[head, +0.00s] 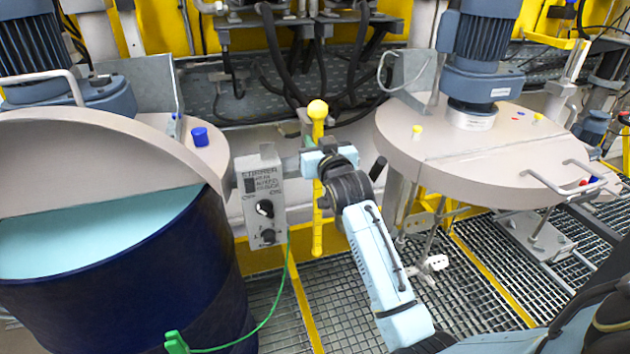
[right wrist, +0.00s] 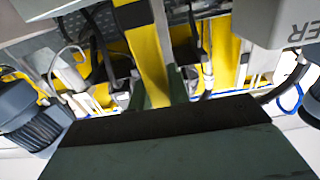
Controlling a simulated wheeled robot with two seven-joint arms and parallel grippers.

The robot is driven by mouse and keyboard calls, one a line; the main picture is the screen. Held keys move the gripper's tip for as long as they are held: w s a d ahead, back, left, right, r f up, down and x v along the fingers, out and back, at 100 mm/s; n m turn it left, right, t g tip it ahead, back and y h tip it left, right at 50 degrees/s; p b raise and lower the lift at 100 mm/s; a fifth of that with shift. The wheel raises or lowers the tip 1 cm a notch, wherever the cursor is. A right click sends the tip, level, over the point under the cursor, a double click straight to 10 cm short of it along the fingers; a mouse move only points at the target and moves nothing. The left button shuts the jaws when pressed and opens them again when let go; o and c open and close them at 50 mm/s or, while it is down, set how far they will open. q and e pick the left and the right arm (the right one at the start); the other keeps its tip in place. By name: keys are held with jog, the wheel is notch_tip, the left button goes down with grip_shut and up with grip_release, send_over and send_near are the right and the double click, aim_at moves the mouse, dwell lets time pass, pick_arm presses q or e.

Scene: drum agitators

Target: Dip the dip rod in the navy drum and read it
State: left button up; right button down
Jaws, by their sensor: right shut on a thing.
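The dip rod is a yellow rod (head: 318,232) with a round yellow knob on top. It hangs nearly upright in the head view, right of the navy drum (head: 140,275) and outside it. My right gripper (head: 317,162) is shut on its upper part. In the right wrist view the yellow rod (right wrist: 148,62) runs between the gripper's green fingers. The navy drum's lid is raised at the front, and pale teal liquid (head: 90,230) shows inside. No reading can be made out on the rod. My left gripper is not in view.
A grey stirrer control box (head: 262,205) stands between drum and rod. A green cable runs from it to a green clamp (head: 176,342) at the drum. A second lidded vessel (head: 480,150) with a blue motor stands right. Grating and yellow rails lie below.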

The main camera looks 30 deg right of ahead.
jog(key=p+v, duration=0.4)
jog(key=v, duration=0.4)
dwell(0.4)
jog(key=shift+s+a, duration=0.1)
jog(key=shift+s, duration=0.05)
